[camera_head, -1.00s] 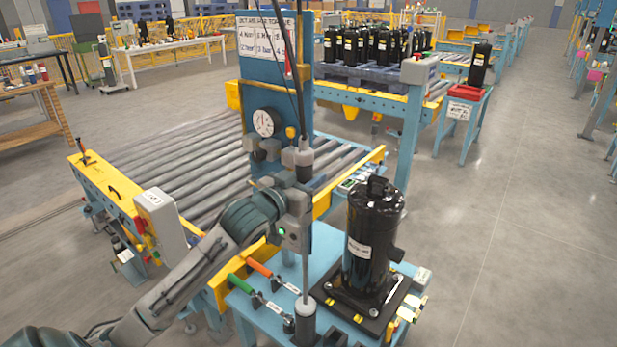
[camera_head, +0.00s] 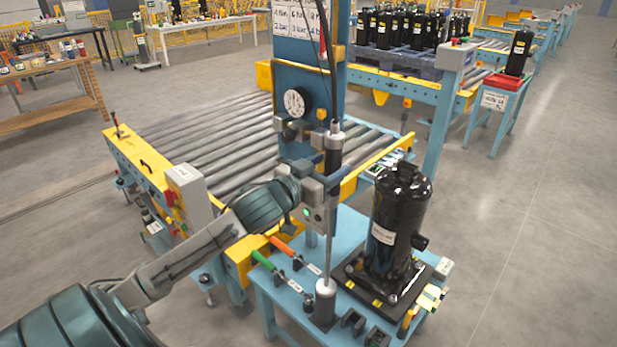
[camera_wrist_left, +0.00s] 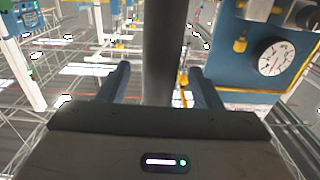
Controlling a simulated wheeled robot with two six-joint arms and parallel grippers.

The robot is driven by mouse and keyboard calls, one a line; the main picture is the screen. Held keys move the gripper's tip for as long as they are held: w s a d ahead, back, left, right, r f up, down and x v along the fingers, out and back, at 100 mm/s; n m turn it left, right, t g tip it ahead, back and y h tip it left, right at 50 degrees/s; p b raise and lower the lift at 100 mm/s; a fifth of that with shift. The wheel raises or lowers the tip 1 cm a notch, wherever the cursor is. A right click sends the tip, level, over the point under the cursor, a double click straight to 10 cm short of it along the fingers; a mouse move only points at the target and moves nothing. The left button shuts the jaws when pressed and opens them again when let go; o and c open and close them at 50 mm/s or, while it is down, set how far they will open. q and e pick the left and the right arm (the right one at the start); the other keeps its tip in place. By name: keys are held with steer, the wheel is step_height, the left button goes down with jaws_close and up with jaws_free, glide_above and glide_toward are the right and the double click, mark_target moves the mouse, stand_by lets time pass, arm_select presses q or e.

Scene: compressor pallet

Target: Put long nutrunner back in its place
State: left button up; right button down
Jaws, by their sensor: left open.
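The long nutrunner (camera_head: 333,150) stands upright in the head view, with a dark body and a thin grey shaft below. Its lower end meets a dark cylindrical holder (camera_head: 324,308) with a pale top on the blue stand. I cannot tell how deep it sits. A cable rises from its top. My left gripper (camera_head: 331,186) is at the tool's body. In the left wrist view, the dark tool body (camera_wrist_left: 158,50) stands between the two spread fingers of my left gripper (camera_wrist_left: 158,76), with gaps on both sides. My right gripper is not seen.
A black compressor (camera_head: 398,225) stands right of the tool on the blue stand (camera_head: 278,293). Green and orange handled tools (camera_head: 264,261) lie to its left. A blue panel with a gauge (camera_head: 295,102) and a roller conveyor (camera_head: 205,140) are behind. Open floor lies right.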

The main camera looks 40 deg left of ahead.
arm_select(q)
steer(key=s+p, duration=0.4)
steer(key=s, duration=0.3)
steer(key=shift+s+a+p, duration=0.15)
steer(key=shift+p, duration=0.2)
